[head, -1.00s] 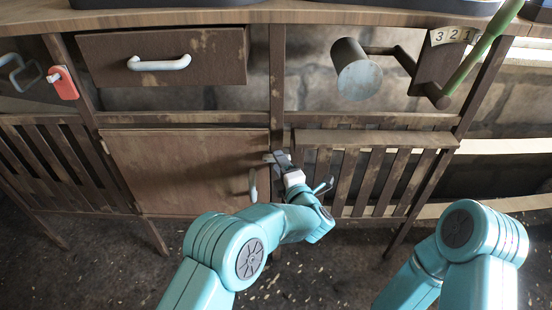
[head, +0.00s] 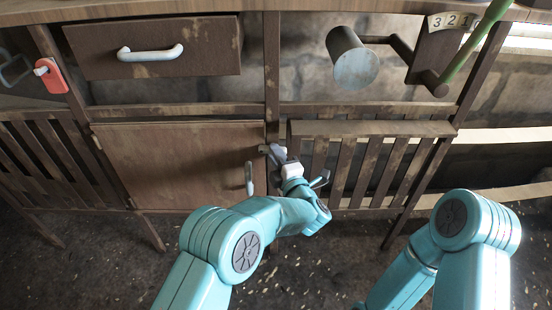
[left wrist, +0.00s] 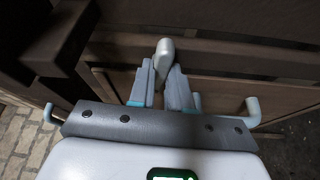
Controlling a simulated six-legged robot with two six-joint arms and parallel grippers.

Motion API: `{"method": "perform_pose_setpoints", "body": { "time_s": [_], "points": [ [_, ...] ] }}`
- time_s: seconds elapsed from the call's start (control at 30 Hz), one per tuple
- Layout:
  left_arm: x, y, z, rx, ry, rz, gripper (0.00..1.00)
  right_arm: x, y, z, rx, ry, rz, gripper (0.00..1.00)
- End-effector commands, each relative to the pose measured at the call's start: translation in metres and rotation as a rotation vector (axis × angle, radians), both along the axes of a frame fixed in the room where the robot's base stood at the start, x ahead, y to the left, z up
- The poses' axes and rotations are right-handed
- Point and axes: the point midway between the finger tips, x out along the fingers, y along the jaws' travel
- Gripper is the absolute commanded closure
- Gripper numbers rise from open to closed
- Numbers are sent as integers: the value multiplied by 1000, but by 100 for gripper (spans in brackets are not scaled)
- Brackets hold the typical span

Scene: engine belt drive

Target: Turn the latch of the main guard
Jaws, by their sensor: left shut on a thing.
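The latch (left wrist: 164,55) is a small pale grey lever. In the left wrist view it stands between the two fingers of my left gripper (left wrist: 163,88), which is shut on it. In the head view my left gripper (head: 274,153) is at the upper right edge of a brown wooden door panel (head: 180,165), beside the cabinet's middle post. There the latch is largely hidden by the fingers, so its exact angle is hard to tell. The panel looks closed. My right gripper is out of view; only its arm shows at lower right.
A pale door handle (head: 249,178) hangs just left of my left gripper. A slatted panel (head: 370,165) is to the right. Above are a drawer (head: 155,50), a grey cylinder (head: 353,58) and a green lever (head: 475,55). A red tag (head: 53,76) hangs at left.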

Motion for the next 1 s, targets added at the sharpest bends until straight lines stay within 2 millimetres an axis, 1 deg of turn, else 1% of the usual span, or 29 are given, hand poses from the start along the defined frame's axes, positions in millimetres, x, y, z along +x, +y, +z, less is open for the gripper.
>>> {"method": "perform_pose_setpoints", "body": {
  "time_s": [0.03, 0.07, 0.17, 0.4, 0.43, 0.5, 1.0],
  "points": [
    [0, 0, -6, 45, -1, 0, 100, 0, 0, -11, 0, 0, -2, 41],
    [0, 0, -6, 68, -1, 0, 100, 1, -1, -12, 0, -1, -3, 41],
    [1, 1, -3, 111, 1, 0, 100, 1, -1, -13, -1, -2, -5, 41],
    [1, 1, -2, 113, 1, 0, 100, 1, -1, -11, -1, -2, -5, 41],
    [1, 1, -2, 113, 1, 0, 76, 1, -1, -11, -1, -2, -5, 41],
    [1, 1, -2, 112, 1, 0, 56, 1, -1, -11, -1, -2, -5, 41],
    [2, 2, -2, 111, -1, 1, 56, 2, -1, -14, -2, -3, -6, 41]
  ]
}}
